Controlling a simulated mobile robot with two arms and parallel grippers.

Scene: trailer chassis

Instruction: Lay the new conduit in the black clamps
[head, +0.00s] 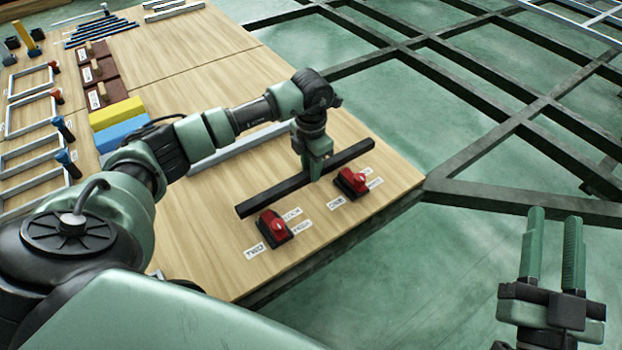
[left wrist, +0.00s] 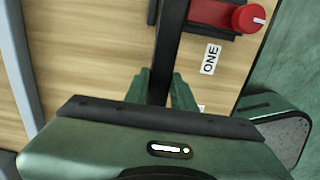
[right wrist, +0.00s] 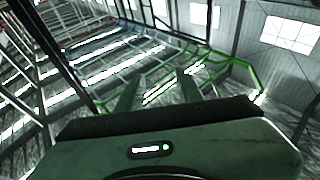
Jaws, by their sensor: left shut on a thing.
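A long black square bar, which I take as the conduit (head: 270,198), runs diagonally over the wooden table. My left gripper (head: 315,172) points down and is shut on it near its middle. The bar also shows between the fingers in the left wrist view (left wrist: 169,50). I cannot tell whether it touches the table. Two black clamps with red tops, a left one (head: 274,227) and a right one (head: 352,182), sit on the near side of the bar, apart from it. My right gripper (head: 552,250) is open and empty, off the table at lower right.
The wooden table (head: 200,75) has small labels by the clamps, including ONE (left wrist: 210,59). A grey bar (head: 240,146) lies behind my left arm. Yellow (head: 117,112) and blue (head: 122,132) blocks and several frames are at left. Dark chassis beams (head: 500,195) cross the green floor at right.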

